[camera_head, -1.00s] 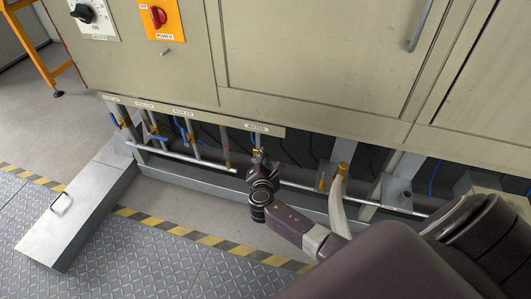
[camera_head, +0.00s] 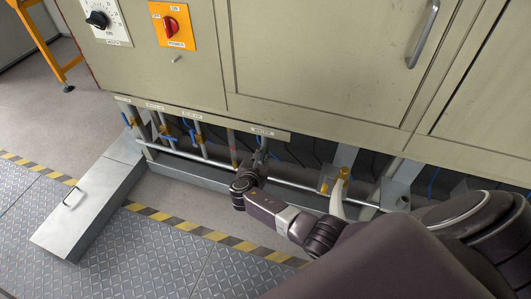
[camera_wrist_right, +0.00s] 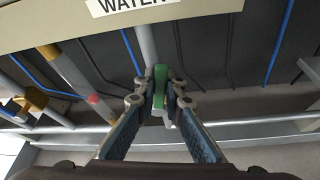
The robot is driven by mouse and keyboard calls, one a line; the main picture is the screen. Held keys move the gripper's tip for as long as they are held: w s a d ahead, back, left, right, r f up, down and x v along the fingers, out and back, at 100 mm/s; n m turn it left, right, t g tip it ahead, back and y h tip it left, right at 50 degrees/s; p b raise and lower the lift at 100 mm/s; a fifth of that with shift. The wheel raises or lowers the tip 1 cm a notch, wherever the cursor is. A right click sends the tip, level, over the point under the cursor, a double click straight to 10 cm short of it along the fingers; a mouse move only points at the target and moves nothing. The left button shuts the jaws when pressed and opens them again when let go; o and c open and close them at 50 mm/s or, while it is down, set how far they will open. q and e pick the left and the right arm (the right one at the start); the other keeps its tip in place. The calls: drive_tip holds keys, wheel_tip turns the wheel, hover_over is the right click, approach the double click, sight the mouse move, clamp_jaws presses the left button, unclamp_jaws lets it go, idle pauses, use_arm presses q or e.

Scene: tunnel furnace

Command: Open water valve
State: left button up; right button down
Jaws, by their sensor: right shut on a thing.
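The water valve has a green handle (camera_wrist_right: 160,88) on a grey vertical pipe, below the WATER label (camera_wrist_right: 130,5) in the right wrist view. My right gripper (camera_wrist_right: 162,98) is shut on this green handle, one finger on each side of it. In the head view my right gripper (camera_head: 259,165) is at the pipe under the same label (camera_head: 262,131), low on the furnace's front. My wrist and gripper hide most of the valve there. My left gripper is not in view.
Several other valves, including one with a blue handle (camera_head: 169,137), stand to the left on pipes. A horizontal pipe (camera_head: 290,185) runs below. A brass fitting (camera_head: 345,174) with a pale hose is to the right. A grey metal cover (camera_head: 85,210) lies on the floor.

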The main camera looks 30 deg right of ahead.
drive_tip(key=shift+w+a+n+g, duration=0.25)
drive_tip(key=shift+a+n+g, duration=0.1)
drive_tip(key=shift+n, duration=0.15)
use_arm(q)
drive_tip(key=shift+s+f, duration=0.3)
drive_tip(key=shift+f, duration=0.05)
use_arm(e)
drive_tip(key=shift+w+a+n+h, duration=0.15)
drive_tip(key=shift+n+h, duration=0.15)
drive_tip(key=shift+h, duration=0.1)
drive_tip(key=shift+g, duration=0.25)
drive_tip(key=c, duration=2)
unclamp_jaws()
drive_tip(key=shift+w, duration=0.1)
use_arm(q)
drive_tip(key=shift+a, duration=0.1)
use_arm(e)
drive_tip(key=v, duration=1.2)
